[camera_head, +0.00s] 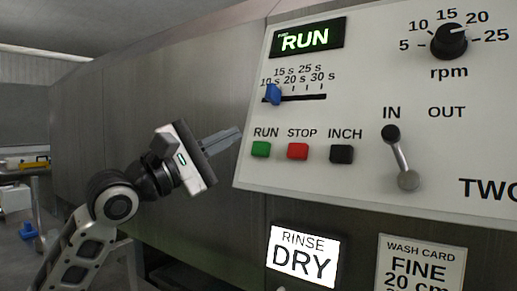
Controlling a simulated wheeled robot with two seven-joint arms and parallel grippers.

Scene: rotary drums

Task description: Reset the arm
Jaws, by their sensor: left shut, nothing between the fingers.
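My left arm comes in from the lower left. My left gripper (237,133) is shut and empty, with its fingers pointing right at the left edge of the control panel (370,105). The fingertips show close to the panel's edge, left of the green RUN button (261,149); I cannot tell whether they touch it. The display (308,37) reads RUN. The blue slider (273,94) is at the left end of its scale. The lever (398,155) has its knob up under IN. My right gripper is not in view.
The red STOP button (298,151) and black INCH button (342,154) sit right of the green one. An rpm knob (449,41) is at the upper right. Below the panel are a lit RINSE DRY sign (303,256) and a wash card (420,264).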

